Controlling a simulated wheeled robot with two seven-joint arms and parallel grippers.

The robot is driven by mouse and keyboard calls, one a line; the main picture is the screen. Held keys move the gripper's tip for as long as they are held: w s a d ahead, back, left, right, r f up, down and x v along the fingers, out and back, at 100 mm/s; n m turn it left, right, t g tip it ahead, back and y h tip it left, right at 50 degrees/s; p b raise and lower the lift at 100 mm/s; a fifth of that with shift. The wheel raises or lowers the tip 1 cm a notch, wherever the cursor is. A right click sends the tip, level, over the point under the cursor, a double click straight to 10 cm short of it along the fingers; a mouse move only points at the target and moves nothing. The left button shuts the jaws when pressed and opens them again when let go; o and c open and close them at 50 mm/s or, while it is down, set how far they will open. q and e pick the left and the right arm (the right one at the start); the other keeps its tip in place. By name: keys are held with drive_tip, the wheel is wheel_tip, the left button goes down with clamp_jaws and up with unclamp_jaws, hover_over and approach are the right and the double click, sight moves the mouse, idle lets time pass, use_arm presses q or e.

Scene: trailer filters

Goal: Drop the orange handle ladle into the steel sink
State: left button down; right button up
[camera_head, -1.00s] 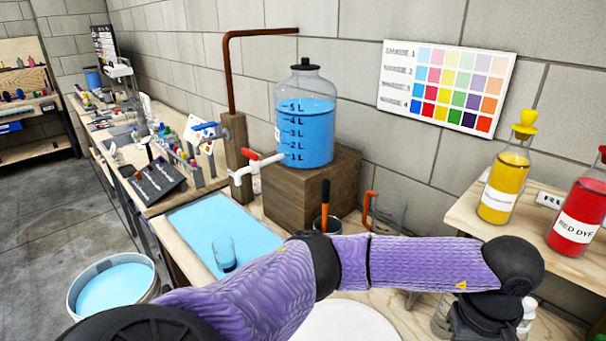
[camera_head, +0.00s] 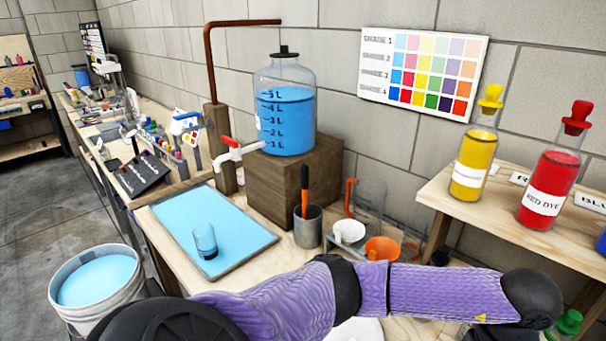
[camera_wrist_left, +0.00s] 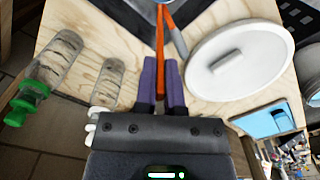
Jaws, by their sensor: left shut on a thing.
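In the left wrist view my left gripper (camera_wrist_left: 163,88) is shut on a long orange handle (camera_wrist_left: 160,50), which points away from the jaws. A grey metal part shows near its far end, at the top edge; the ladle's bowl cannot be made out. A dark grey surface with a pale edge (camera_wrist_left: 137,14) lies beyond the jaws; I cannot tell whether it is the sink. In the head view my purple left arm crosses the bottom, and its jaws are out of sight. A shallow grey-rimmed basin (camera_head: 271,243) with blue liquid lies on the bench. My right gripper is not in view.
A steel cup (camera_head: 308,229) holds another orange-handled tool (camera_head: 304,185). A white cup (camera_head: 349,232) and an orange cup (camera_head: 382,249) stand near it. A round white lid (camera_wrist_left: 240,60) lies beside the jaws. Dye bottles (camera_head: 471,172) stand on the right shelf.

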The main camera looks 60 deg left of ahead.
use_arm(q)
drive_tip(key=c, duration=0.7)
unclamp_jaws()
drive_tip(key=shift+o, duration=0.2)
drive_tip(key=shift+r, duration=0.2)
wheel_tip(320, 180, up, 10)
drive_tip(key=shift+a+f+p, duration=0.1)
drive_tip(key=shift+f+p, duration=0.05)
drive_tip(key=shift+p, duration=0.4)
